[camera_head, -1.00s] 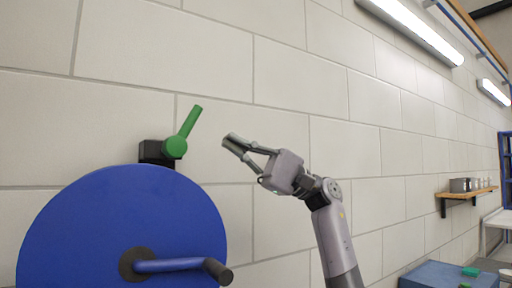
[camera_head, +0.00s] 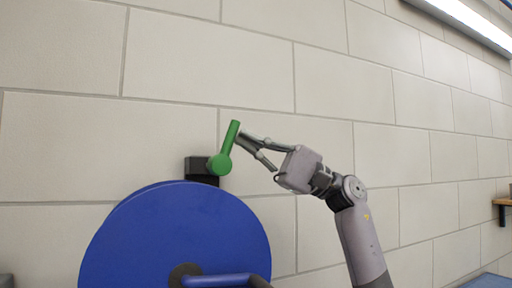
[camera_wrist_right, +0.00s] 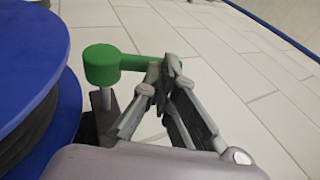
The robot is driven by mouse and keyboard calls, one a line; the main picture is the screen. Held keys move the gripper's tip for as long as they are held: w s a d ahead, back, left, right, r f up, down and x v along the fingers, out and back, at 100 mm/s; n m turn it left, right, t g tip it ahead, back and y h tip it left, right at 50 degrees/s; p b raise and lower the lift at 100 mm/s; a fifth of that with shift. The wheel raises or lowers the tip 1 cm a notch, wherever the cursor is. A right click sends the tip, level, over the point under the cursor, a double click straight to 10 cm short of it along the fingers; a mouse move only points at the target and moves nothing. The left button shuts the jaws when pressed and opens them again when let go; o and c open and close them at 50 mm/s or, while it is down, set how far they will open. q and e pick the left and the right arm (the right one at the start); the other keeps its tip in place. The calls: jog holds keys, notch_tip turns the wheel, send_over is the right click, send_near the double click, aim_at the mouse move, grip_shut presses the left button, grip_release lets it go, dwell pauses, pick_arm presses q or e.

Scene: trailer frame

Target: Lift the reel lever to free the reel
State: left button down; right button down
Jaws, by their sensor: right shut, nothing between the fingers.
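The green reel lever (camera_head: 227,150) stands on a black block (camera_head: 200,170) on the wall, above the blue reel (camera_head: 180,240). Its arm points up and slightly right. My right gripper (camera_head: 243,139) is shut and empty, its fingertips at the right side of the lever's arm, near its upper part. In the right wrist view the shut fingertips (camera_wrist_right: 170,72) overlap the far end of the green lever (camera_wrist_right: 110,65); whether they touch it I cannot tell. The blue reel (camera_wrist_right: 40,60) also shows there at the left. My left gripper is out of view.
A blue crank handle (camera_head: 220,280) sticks out from the reel's face at the bottom. A pale block wall (camera_head: 330,60) stands behind. A wooden shelf (camera_head: 503,202) is at the far right. The space above the lever is clear.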

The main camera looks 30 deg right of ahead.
jog(key=shift+a+r, duration=0.1)
jog(key=shift+r, duration=0.1)
jog(key=v, duration=1.2)
